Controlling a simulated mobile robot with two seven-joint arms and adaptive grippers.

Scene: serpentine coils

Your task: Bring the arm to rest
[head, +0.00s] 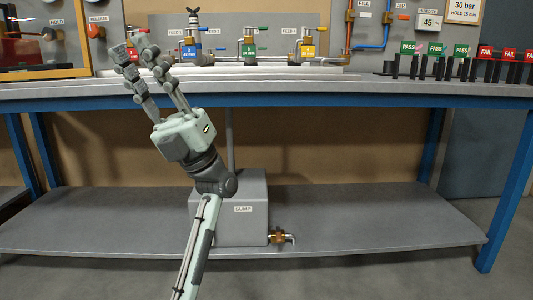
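My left gripper (134,52) is in the middle left of the head view, raised in front of the workbench (300,88). The rest of my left arm runs down to the bottom edge. My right gripper is out of view.
Blue (189,50), green (249,48) and yellow (308,47) tagged valves line the bench back. PASS and FAIL flags stand at right (461,50). A grey sump box (243,225) with a brass tap (277,238) sits on the lower shelf (380,220), otherwise clear.

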